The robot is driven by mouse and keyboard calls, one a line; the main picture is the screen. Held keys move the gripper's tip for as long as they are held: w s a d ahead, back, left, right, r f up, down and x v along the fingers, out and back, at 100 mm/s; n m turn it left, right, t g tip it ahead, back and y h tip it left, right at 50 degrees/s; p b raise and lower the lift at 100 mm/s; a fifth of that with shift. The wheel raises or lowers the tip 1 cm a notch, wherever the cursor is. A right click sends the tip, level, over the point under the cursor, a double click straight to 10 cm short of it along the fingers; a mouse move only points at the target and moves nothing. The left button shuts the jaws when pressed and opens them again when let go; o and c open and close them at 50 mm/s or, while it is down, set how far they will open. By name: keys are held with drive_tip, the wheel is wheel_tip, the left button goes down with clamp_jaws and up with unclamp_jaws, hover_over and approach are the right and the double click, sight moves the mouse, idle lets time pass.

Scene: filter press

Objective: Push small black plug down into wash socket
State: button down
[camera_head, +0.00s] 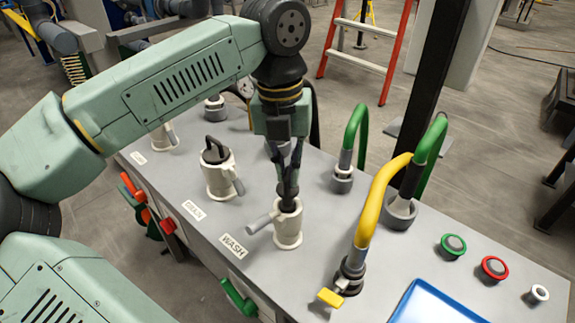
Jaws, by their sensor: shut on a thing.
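The wash socket (288,228) is a cream upright cylinder with a side lever, standing behind the WASH label (233,246) on the grey bench top. My gripper (288,186) points straight down over it. Its fingers are shut on the small black plug (287,203), which is at the socket's mouth. The fingers hide much of the plug, and I cannot tell how deep it sits.
Left of it stands another cream socket (221,180) with a black handled plug. To the right are a yellow hose (376,205) and green hoses (352,130). Several buttons (494,267) and a blue-rimmed panel (436,306) lie at the right front. A red ladder (363,57) stands behind.

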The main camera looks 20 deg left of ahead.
drive_tip(key=shift+f+b, duration=0.45)
drive_tip(key=shift+f, duration=0.2)
drive_tip(key=c, duration=1.6)
unclamp_jaws()
drive_tip(key=shift+c, duration=0.2)
wheel_tip(320, 180, up, 8)
drive_tip(key=shift+a+f, duration=0.2)
drive_tip(key=shift+a, duration=0.15)
